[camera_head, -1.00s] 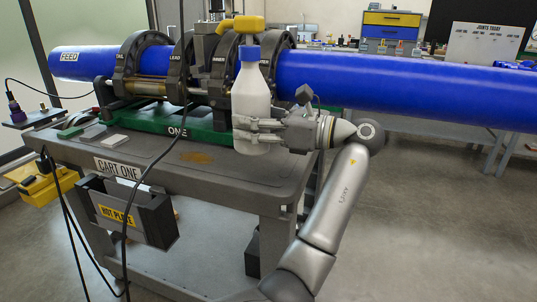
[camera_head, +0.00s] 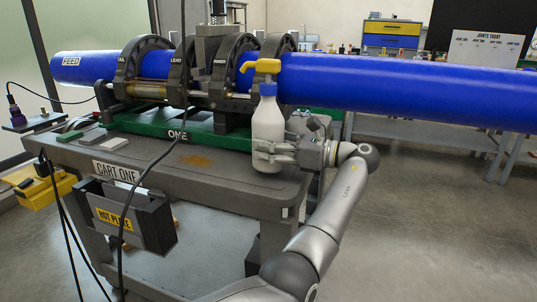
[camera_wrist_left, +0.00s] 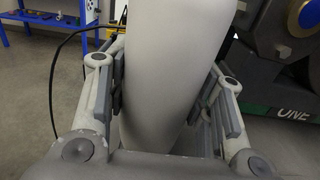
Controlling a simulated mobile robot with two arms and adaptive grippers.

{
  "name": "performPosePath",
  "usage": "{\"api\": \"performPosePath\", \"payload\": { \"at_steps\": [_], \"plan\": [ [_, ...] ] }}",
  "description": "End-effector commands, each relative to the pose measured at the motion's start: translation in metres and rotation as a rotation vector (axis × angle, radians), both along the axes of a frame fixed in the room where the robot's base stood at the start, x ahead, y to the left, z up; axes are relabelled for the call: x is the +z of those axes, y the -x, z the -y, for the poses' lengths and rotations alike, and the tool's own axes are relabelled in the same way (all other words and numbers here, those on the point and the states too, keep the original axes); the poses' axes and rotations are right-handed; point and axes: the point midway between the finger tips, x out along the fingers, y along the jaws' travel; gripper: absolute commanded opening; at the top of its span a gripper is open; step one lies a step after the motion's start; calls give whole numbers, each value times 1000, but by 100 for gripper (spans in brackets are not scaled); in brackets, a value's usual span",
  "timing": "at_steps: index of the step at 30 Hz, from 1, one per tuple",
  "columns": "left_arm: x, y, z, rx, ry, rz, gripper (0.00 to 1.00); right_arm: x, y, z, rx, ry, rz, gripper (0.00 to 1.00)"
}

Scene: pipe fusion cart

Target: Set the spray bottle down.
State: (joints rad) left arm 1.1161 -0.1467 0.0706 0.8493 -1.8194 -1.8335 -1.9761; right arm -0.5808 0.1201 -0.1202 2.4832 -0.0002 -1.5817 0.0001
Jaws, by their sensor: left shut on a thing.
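The spray bottle (camera_head: 268,120) is white with a blue collar and a yellow trigger head. It is upright over the right end of the cart top (camera_head: 225,172), in front of the green-based fusion machine. My left gripper (camera_head: 272,153) is shut around its lower body. In the left wrist view the white bottle body (camera_wrist_left: 165,75) stands between both fingers of my gripper (camera_wrist_left: 165,105). The bottle's base appears at the level of the cart top near its front right edge; I cannot tell whether it touches. My right gripper is not in view.
A blue pipe (camera_head: 400,90) runs through the machine's clamps (camera_head: 230,75) behind the bottle. A hot plate holder (camera_head: 125,215) hangs on the cart's front. A small pale block (camera_head: 114,144) lies on the cart's left part. The middle of the cart top is bare.

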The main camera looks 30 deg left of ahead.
Motion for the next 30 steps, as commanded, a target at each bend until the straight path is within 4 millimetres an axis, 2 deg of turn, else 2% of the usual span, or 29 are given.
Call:
{"api": "performPosePath", "payload": {
  "at_steps": [1, 3, 14, 15, 18, 20, 30],
  "plan": [
    [-11, 0, 0, -1, -2, 0, 3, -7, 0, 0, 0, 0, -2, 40],
    [-17, 0, 0, -1, -1, 0, 3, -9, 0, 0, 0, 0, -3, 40],
    [-18, 0, 0, -1, -2, 0, 3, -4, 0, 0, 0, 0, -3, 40],
    [-20, 0, 0, -1, 0, -1, 51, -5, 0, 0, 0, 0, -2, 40],
    [-21, 0, 0, -1, 0, -1, 64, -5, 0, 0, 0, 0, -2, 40],
    [-21, 0, 0, -1, 0, -1, 70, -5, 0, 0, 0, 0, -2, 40],
    [-20, 0, 0, -1, 0, -1, 70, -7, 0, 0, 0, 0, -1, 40]
  ]
}}
